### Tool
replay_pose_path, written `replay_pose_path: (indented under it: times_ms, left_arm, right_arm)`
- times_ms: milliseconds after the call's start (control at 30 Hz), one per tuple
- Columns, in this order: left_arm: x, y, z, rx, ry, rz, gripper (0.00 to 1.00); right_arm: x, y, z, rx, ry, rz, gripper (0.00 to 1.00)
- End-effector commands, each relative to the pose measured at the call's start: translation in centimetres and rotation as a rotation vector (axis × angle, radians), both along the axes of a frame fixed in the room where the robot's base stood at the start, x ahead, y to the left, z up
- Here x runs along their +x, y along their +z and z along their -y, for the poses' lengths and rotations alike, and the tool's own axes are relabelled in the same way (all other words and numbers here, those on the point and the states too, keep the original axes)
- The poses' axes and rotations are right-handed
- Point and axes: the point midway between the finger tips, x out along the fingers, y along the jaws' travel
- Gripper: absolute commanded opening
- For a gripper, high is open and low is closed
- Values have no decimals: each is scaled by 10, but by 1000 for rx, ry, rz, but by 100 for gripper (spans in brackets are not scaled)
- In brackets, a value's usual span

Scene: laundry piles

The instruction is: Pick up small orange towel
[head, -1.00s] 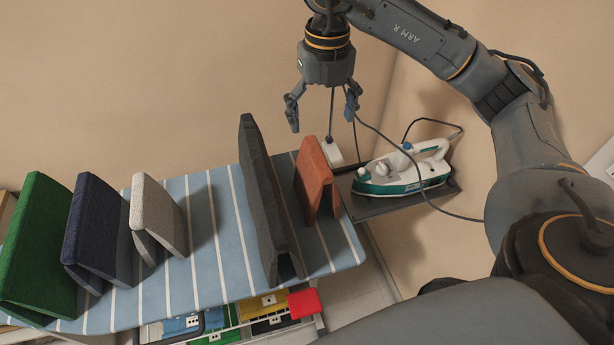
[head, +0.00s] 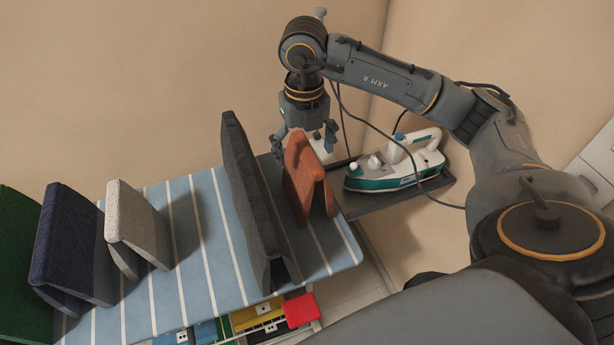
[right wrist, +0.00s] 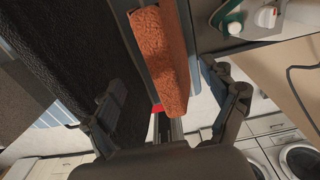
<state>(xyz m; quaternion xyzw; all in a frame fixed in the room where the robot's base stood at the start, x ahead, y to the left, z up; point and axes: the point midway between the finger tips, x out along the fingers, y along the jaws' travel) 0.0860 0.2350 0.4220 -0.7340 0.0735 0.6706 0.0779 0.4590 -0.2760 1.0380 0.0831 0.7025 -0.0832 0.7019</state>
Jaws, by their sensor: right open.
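The small orange towel (head: 303,178) stands folded like a tent near the right end of the striped ironing board (head: 205,250), beside the tall dark grey towel (head: 250,190). My right gripper (head: 304,145) is open, pointing down just behind and above the orange towel, which partly hides its fingers. In the right wrist view the orange towel (right wrist: 162,60) lies between the two open fingers of the gripper (right wrist: 172,105). The dark grey towel (right wrist: 70,60) is close by the left finger there. My left gripper is not in view.
A white and teal iron (head: 398,165) sits on a dark shelf (head: 375,203) to the right, its cord looping across. Light grey (head: 130,220), navy (head: 70,240) and green (head: 20,260) towels stand to the left. Coloured items, one red (head: 300,310), lie below the board.

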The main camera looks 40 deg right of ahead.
Motion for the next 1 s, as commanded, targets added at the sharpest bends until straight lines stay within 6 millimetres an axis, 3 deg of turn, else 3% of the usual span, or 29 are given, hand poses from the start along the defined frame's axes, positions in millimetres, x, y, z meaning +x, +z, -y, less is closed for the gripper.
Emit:
replay_pose_path:
  times_ms: [400, 700, 1000]
  left_arm:
    - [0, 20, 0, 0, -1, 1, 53]
    - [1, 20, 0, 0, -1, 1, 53]
    - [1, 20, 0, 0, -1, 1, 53]
  right_arm:
    - [1, -48, 7, 1, -1, -3, 85]
    - [1, -54, 6, 1, 0, 0, 83]
    - [1, -54, 6, 1, 0, 0, 22]
